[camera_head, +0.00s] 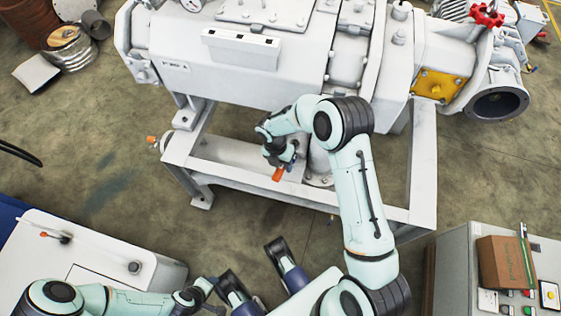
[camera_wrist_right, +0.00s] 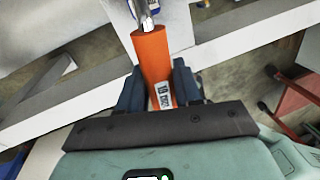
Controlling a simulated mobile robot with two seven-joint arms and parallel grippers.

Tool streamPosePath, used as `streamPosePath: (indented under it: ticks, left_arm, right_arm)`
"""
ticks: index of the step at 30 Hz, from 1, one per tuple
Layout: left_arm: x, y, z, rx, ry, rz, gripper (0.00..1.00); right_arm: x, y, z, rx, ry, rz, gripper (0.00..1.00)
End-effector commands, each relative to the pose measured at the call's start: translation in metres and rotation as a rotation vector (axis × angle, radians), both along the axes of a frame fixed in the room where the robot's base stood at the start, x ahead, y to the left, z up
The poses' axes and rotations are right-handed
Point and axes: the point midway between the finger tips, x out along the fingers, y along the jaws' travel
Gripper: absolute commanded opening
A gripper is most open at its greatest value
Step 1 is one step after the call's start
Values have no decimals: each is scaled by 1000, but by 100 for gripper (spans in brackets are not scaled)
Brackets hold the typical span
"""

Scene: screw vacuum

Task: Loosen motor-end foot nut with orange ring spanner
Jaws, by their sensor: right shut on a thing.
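The orange ring spanner (camera_wrist_right: 153,55) is in my right gripper (camera_wrist_right: 160,88). Its orange handle carries a white label and points away from the gripper in the right wrist view, ending in a silver shank (camera_wrist_right: 148,18) at the top edge. In the head view, my right gripper (camera_head: 279,156) is over the front rail of the machine's frame, with a bit of orange spanner (camera_head: 278,174) showing below it. The spanner's ring end and the foot nut cannot be made out. My left gripper (camera_head: 205,291) is small and partly cut off at the bottom; its jaws are unclear.
The white vacuum machine (camera_head: 285,75) stands on a grey steel frame (camera_head: 250,180). A control cabinet (camera_head: 458,262) with a cardboard box (camera_head: 500,262) on it stands at lower right. A white-topped bench (camera_head: 95,248) is at lower left. Open floor lies left of the frame.

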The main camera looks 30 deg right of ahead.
Motion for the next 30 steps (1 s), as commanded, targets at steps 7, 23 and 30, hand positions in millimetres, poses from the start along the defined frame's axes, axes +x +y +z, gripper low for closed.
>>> streamPosePath:
  ticks: [7,23,30]
  left_arm:
    - [1,1,6,1,-5,1,43]
    - [3,1,33,2,-14,2,43]
    - [4,1,41,2,-17,1,43]
  right_arm:
    - [1,0,9,1,-2,-2,0]
    - [1,1,41,1,-2,-3,0]
    - [1,0,51,0,-1,-3,0]
